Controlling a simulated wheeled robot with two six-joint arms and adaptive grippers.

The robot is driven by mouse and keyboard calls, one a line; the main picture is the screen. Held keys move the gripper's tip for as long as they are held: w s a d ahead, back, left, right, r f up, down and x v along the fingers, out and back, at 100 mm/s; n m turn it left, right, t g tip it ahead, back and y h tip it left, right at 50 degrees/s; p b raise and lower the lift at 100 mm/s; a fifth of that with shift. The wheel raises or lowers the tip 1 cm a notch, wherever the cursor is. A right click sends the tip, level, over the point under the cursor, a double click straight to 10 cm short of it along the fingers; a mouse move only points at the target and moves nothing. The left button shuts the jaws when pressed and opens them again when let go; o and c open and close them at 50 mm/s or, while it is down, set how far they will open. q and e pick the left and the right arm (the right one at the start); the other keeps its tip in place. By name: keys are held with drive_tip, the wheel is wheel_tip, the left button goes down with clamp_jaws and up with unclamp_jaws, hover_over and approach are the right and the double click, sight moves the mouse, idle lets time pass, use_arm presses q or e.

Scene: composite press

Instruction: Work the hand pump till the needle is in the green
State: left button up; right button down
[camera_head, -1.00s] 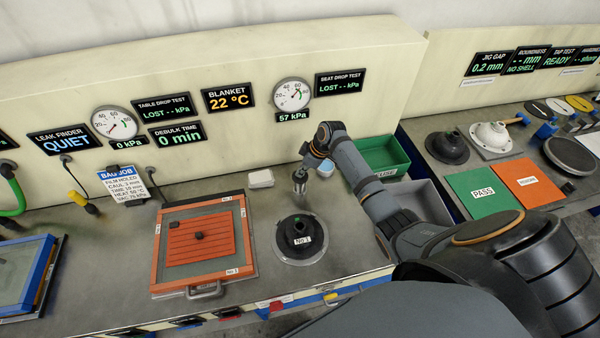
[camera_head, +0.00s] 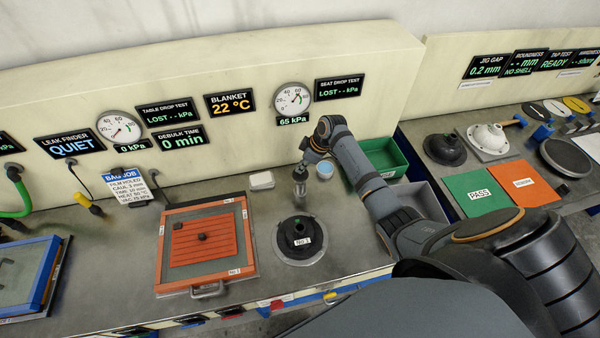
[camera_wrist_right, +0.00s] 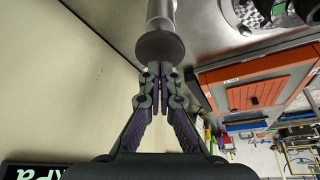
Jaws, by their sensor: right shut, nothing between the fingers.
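The hand pump (camera_head: 300,192) is a slim metal cylinder standing on the bench behind the black cone marked No 1 (camera_head: 300,230). My right gripper (camera_head: 300,173) is above the pump. In the right wrist view my right gripper (camera_wrist_right: 161,72) is shut, with nothing between its fingers, and its tips are at the pump's dark round knob (camera_wrist_right: 160,47). Whether they touch it is hard to tell. The round dial (camera_head: 292,99) above the pump has a green arc on its right side. Its readout (camera_head: 293,121) shows 65 kPa. My left gripper is not in view.
An orange-framed panel (camera_head: 163,250) lies left of the cone. A pale block (camera_head: 261,180) and a small blue-topped cup (camera_head: 325,170) sit near the pump. Green (camera_head: 395,155) and grey bins are at the right, beside my right arm.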

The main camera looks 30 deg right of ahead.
sight(302, 174)
drive_tip(key=shift+f+b, duration=1.45)
drive_tip(key=shift+f, duration=0.7)
wheel_tip(302, 174, up, 2)
drive_tip(key=p, duration=0.2)
drive_tip(key=shift+r+p, duration=0.25)
drive_tip(key=shift+p, duration=0.05)
drive_tip(key=shift+r, duration=0.9)
drive_tip(key=shift+f, duration=0.15)
drive_tip(key=shift+f+b, duration=1.3)
drive_tip(key=shift+f, duration=0.7)
drive_tip(key=shift+r+p, duration=1.4)
drive_tip(key=shift+r, duration=0.7)
